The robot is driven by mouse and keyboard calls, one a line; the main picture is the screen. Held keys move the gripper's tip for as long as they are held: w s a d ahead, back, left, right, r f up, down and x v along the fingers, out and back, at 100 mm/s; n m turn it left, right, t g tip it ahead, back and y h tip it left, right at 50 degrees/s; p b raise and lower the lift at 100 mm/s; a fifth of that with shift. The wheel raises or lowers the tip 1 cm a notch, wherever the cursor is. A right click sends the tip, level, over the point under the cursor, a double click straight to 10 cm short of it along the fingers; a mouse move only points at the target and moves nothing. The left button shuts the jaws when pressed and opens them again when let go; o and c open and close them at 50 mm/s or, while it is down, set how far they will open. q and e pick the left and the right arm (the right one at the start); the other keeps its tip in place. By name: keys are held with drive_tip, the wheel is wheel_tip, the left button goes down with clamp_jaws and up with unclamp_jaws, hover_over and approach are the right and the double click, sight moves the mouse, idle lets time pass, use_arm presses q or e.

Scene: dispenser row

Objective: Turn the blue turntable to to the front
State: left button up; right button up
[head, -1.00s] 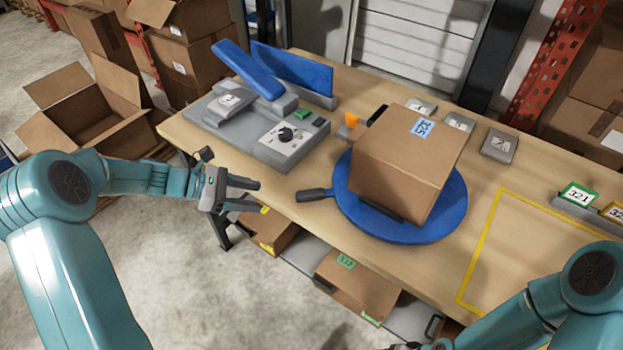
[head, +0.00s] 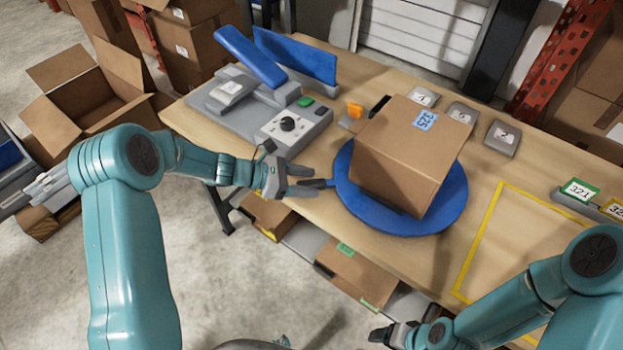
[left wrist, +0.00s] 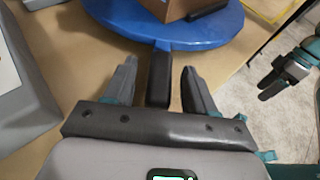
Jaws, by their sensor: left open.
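The blue turntable (head: 440,222) lies on the wooden table with a cardboard box (head: 405,165) labelled 325 on top. Its dark handle (head: 318,184) sticks out to the left. In the left wrist view the handle (left wrist: 159,78) lies between the two fingers of my left gripper (left wrist: 157,85), with a gap on each side. The left gripper (head: 303,182) is open at the handle in the head view. My right gripper (head: 385,336) is low at the front, apart from the turntable; its finger opening is too small to tell. It also shows at the right of the left wrist view (left wrist: 275,80).
A yellow outlined area (head: 478,245) on the table right of the turntable is empty. Card holders (head: 580,190) stand at the right. Boxes sit on a shelf below (head: 352,278).

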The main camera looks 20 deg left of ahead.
use_arm(q)
drive_tip(key=shift+w+d+f, duration=0.15)
drive_tip(key=shift+w+d, duration=0.05)
drive_tip(key=shift+d, duration=0.55)
drive_tip(key=shift+w+f, duration=0.1)
clamp_jaws()
